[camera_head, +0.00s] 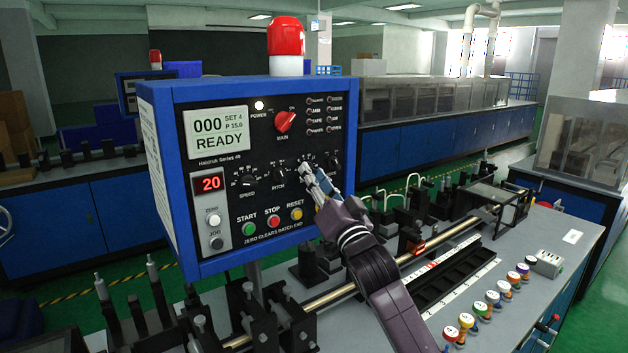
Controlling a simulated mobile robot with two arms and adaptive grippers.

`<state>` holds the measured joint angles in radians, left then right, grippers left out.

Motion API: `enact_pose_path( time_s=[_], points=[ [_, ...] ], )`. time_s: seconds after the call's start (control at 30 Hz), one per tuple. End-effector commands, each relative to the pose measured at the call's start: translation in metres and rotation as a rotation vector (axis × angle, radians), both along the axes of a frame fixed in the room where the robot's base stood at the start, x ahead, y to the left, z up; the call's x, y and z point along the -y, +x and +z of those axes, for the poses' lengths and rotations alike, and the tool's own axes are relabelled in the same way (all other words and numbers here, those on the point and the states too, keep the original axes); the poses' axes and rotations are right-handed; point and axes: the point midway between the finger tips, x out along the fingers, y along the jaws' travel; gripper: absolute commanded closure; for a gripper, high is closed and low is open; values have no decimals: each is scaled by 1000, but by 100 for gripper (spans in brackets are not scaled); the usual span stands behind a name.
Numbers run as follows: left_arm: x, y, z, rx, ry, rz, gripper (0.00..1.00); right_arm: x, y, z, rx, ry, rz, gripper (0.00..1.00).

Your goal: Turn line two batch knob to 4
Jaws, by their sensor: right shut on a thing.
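The blue-framed control box (165,170) stands at the left centre, its black panel facing me. Its screen (219,132) reads 000, SET 4, P 15.0, READY. The speed knob (247,182) and the pitch knob (278,175) sit in the lower knob row. My right gripper (308,173) reaches up to the panel from the lower right and is shut on the knob to the right of pitch. The gripper hides that knob's label and most of its scale, so its pointer cannot be read. My left gripper is out of view.
A red main switch (285,121) sits above, with start (249,229), stop (272,221) and reset (296,214) buttons below. A red beacon (286,38) tops the box. Metal fixtures and a long rod (330,298) crowd the bench below; several coloured spools (492,298) stand at right.

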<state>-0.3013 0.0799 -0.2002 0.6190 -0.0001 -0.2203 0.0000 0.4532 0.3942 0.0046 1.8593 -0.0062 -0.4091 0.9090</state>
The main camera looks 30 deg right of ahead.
Motion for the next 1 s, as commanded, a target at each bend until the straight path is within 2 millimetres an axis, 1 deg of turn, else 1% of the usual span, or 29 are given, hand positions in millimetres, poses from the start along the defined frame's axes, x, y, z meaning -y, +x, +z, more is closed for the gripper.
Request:
enact_pose_path(
  time_s=[0.03,0.2,0.4,0.63,0.97,1.0],
  points=[
    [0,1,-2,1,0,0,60,1,0,-3,1,-36,-1,99],
    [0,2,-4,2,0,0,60,2,0,-3,15,-136,-1,99],
    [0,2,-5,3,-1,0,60,3,1,-3,26,-214,-1,99],
    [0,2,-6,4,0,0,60,3,1,-3,31,-248,0,99],
    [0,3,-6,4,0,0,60,2,1,-2,31,-250,-1,99],
    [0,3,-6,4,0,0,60,2,1,-3,31,-250,-1,72]
  ],
)
